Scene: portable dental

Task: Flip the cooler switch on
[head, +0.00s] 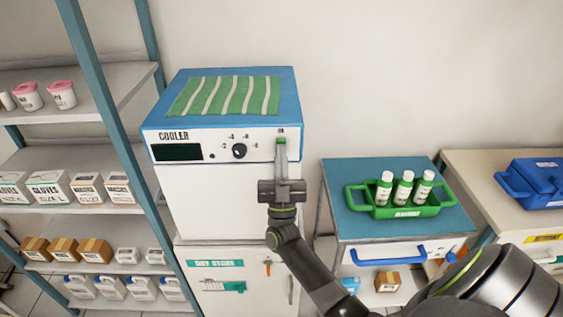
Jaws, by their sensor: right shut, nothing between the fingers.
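The cooler (200,195) is a white box with a blue top and a "COOLER" label. Its front panel (200,148) has a dark display (177,152) at the left and a black knob (239,151) in the middle. A small mark shows at the panel's upper right, just above my fingers. My right gripper (281,142) is shut and empty, its fingertips up at the right end of the panel. My left gripper is not in view.
A green striped cloth (226,96) lies on the cooler. A shelf rack (80,157) with boxes and jugs stands left. At right, a blue-topped cabinet (345,176) holds a green caddy (413,209) with white bottles; a blue case (538,184) sits further right.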

